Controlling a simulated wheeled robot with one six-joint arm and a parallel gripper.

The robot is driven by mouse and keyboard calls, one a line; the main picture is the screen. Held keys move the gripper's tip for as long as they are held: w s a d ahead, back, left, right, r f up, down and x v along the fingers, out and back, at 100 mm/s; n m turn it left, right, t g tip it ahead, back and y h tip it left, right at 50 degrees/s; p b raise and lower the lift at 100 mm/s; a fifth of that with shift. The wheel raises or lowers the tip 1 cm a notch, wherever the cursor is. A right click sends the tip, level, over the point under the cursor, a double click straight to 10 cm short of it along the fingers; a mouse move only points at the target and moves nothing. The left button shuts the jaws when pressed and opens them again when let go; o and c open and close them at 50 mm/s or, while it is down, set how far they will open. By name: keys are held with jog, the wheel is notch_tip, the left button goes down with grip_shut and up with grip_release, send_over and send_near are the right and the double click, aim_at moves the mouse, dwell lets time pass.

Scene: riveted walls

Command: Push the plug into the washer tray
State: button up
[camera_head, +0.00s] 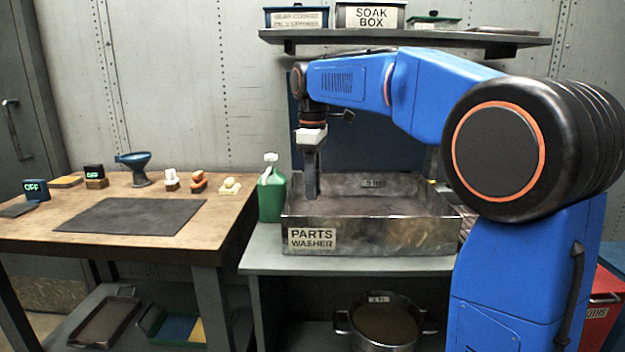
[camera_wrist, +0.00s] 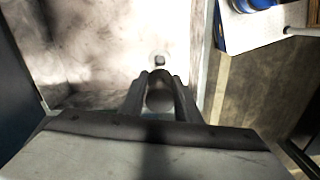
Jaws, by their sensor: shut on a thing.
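The washer tray (camera_head: 375,238) is a grey metal basin labelled PARTS WASHER on the low bench. My gripper (camera_head: 311,192) points down inside it, near its left side. In the wrist view my gripper (camera_wrist: 160,90) is shut on a dark rounded thing, which looks like the plug (camera_wrist: 159,100). In that view a small dark round spot, which looks like the drain hole (camera_wrist: 160,60), lies on the stained tray floor (camera_wrist: 110,50) just beyond the fingertips. The plug does not show in the head view. I cannot tell whether it touches the floor.
A green jug (camera_head: 271,194) stands close to the tray's left side. The wooden table (camera_head: 225,212) at left holds a dark mat (camera_head: 132,216), a blue funnel (camera_head: 138,168) and several small items. A shelf (camera_head: 400,39) with boxes hangs above. A pot (camera_head: 384,325) sits below.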

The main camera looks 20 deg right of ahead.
jog(key=shift+f, duration=4.75)
jog(key=shift+f, duration=0.6)
jog(key=o, duration=1.2)
jog(key=shift+o, duration=0.2)
jog(key=shift+r, duration=3)
